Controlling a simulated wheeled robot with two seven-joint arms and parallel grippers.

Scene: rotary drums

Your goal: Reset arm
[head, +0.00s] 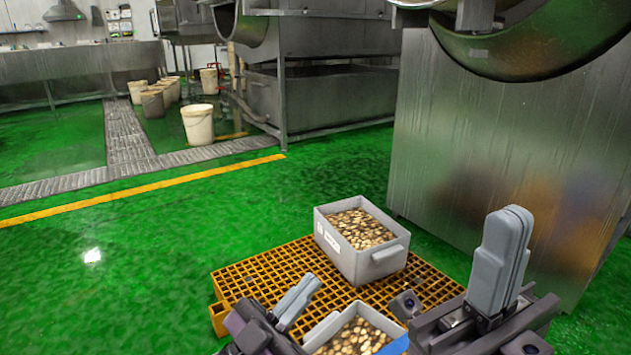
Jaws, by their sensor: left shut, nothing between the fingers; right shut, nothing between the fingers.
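My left gripper (297,301) is low in the head view, over the front part of the yellow pallet. It is shut and empty, with its grey fingers pointing up and to the right. My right gripper (503,258) is at the lower right, also shut and empty, its grey fingers together and pointing up. It stands in front of the floor and the steel cabinet. Both grippers are apart from the bins, as far as I can see. The lower parts of both arms are cut off by the bottom edge.
A yellow grid pallet (262,274) lies on the green floor. A grey bin (375,264) of brown pieces stands on it; a second bin (322,332) is nearer, partly cut off. A steel cabinet (480,150) and drum (530,50) stand right. The floor (120,270) at left is clear.

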